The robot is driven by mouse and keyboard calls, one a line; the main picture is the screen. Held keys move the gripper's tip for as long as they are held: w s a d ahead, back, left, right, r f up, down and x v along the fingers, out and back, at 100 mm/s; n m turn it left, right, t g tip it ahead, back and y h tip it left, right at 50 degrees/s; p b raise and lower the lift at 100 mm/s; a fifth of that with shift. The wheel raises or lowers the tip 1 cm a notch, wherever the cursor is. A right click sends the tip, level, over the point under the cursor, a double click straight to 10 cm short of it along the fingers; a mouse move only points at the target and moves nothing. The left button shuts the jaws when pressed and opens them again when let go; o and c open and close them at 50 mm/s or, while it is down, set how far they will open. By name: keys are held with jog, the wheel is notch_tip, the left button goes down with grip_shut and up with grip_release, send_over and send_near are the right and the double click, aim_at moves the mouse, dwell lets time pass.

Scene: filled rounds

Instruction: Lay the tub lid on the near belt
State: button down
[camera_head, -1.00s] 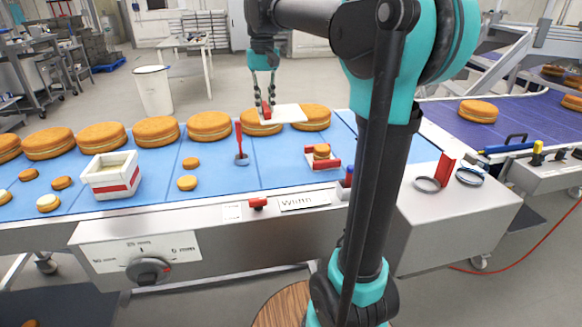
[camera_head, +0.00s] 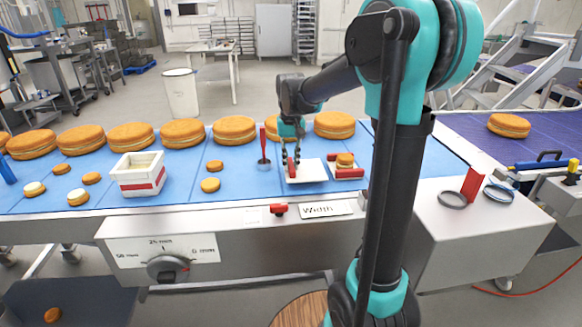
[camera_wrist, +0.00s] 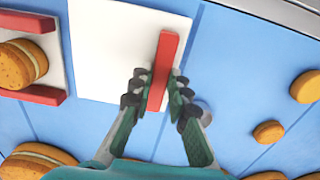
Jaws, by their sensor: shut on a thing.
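The tub lid is a flat white square (camera_head: 312,172) with a red bar handle (camera_wrist: 163,70). My gripper (camera_head: 292,168) is shut on the red handle, with the fingers on either side of it in the wrist view (camera_wrist: 156,92). The lid is level, at or just above the blue near belt (camera_head: 225,190); I cannot tell whether it touches. The white tub (camera_head: 138,183) with a red stripe stands upright on the belt to the left.
A red-ended holder (camera_head: 347,174) with a small cake sits close right of the lid. A red-handled tool (camera_head: 263,150) stands close left. Large round cakes (camera_head: 181,133) line the far side. Small cakes (camera_head: 210,185) lie between tub and lid.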

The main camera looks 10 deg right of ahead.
jog(key=shift+f, duration=0.95)
jog(key=c, duration=1.5)
grip_release()
jog(key=shift+f, duration=0.1)
jog(key=shift+o, duration=0.2)
notch_tip(320, 180, up, 12)
